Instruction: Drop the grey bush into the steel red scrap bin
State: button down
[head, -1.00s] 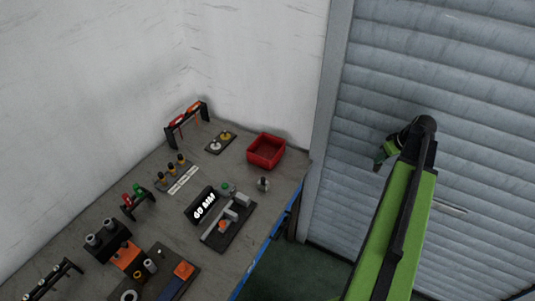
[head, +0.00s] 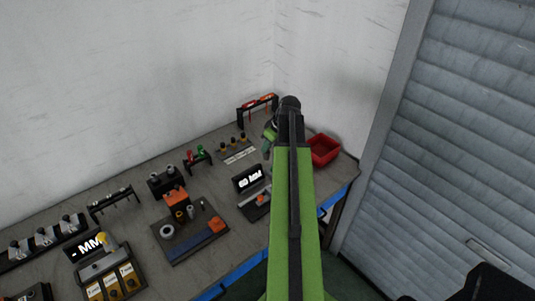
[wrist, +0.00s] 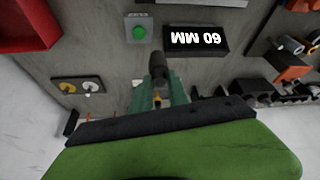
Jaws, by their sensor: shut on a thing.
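The red scrap bin (head: 325,151) stands at the far right end of the bench, just right of my arm in the head view. Its red wall also shows at the upper left of the wrist view (wrist: 27,28). My gripper (wrist: 159,88) is shut on a dark grey round piece, which looks like the grey bush (wrist: 158,66). The bush sticks out beyond the fingertips, over the bench. In the head view my gripper (head: 268,140) is left of the bin, partly hidden by my arm, and the bush cannot be made out there.
A 60 MM display (head: 247,179) and a green button box (wrist: 139,30) are near. A plate with yellow and white knobs (wrist: 78,86) lies beside the bin in the wrist view. Tool racks (head: 257,108) and fixtures crowd the bench. Walls stand behind; a shutter (head: 455,150) is right.

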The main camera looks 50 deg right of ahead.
aim_at(323, 155)
jog(key=u, duration=0.7)
jog(key=k, duration=2.05)
jog(key=z, duration=0.85)
jog(key=i, duration=1.65)
